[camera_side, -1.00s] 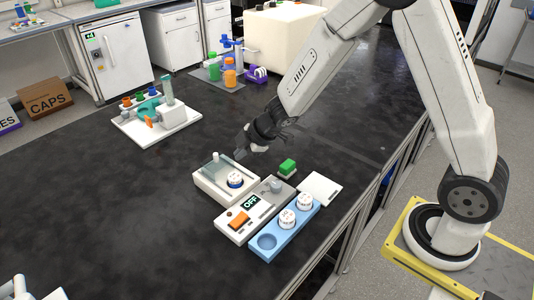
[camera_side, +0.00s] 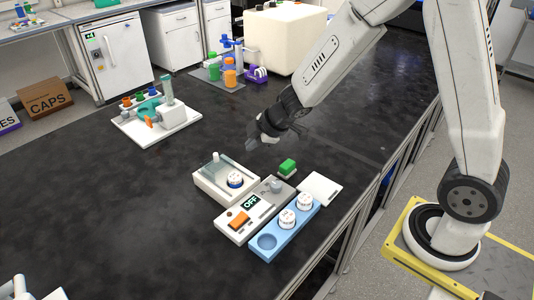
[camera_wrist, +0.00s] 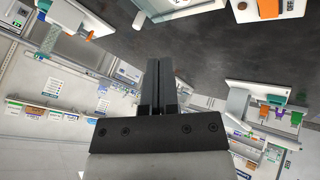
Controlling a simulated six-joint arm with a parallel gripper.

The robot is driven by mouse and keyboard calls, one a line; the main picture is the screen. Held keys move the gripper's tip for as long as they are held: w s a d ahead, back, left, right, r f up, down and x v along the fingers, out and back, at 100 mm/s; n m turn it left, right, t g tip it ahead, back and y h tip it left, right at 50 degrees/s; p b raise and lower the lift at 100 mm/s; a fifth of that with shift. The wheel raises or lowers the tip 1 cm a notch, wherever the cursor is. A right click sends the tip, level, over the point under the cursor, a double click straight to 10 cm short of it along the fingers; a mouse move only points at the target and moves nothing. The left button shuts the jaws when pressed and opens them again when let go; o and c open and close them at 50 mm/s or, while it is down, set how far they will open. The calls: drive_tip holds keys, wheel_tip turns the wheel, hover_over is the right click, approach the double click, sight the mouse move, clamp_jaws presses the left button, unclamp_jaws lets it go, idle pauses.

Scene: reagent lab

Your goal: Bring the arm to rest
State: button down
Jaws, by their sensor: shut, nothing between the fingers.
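My gripper (camera_side: 262,136) is at the end of the arm, raised above the black bench top (camera_side: 110,190), behind the devices in the side view. It is empty and apart from everything. In the wrist view my gripper (camera_wrist: 161,68) shows as two dark fingers pressed together, pointing up the picture. The gripper's tips are small and partly blurred in the side view.
A white rack (camera_side: 127,125) stands left. Bench space between is clear.

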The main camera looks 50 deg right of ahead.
drive_tip(key=s+d+r+m+g+h, duration=0.1)
drive_tip(key=s+m+g, duration=0.3)
drive_tip(key=s+m, duration=0.8)
drive_tip(key=s+d+h, duration=0.1)
drive_tip(key=s, duration=0.3)
drive_tip(key=shift+s, duration=0.4)
